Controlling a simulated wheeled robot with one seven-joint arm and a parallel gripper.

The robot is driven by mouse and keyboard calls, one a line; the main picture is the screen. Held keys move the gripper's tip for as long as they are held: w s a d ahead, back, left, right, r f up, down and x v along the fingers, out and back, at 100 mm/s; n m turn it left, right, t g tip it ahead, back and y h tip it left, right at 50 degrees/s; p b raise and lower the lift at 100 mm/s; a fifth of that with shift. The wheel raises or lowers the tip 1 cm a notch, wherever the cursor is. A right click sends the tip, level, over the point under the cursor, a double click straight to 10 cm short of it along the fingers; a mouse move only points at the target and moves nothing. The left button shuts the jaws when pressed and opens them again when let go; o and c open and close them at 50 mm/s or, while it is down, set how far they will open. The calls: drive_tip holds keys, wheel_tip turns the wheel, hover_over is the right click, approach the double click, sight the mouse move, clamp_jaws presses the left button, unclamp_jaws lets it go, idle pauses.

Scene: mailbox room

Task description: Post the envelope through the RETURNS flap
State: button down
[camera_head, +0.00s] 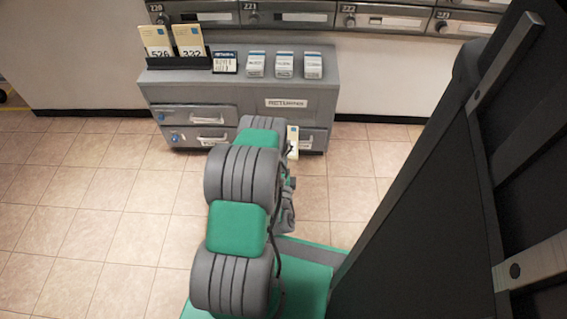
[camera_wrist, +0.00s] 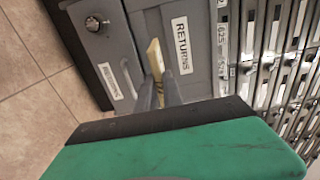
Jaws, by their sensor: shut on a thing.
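The cream envelope (camera_wrist: 155,57) is seen nearly edge-on in the wrist view, between the two fingers of my gripper (camera_wrist: 158,84). My gripper is shut on it. In the head view part of the envelope (camera_head: 292,141) shows upright past the right side of my arm, which hides the gripper and fingers. The grey cabinet (camera_head: 325,90) has a RETURNS sign (camera_head: 286,103) on its front; the sign (camera_wrist: 181,45) lies just right of the envelope in the wrist view. I cannot tell whether the envelope touches the front or enters a flap.
Drawers with handles (camera_head: 209,121) are left of my arm. A card rack (camera_head: 180,62) and several small boxes (camera_head: 284,65) stand on top. Mailboxes (camera_head: 385,20) line the wall; tiled floor (camera_head: 90,210) is clear.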

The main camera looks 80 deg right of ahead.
drive_tip(key=shift+b+x, duration=0.85)
drive_tip(key=shift+x, duration=3.5)
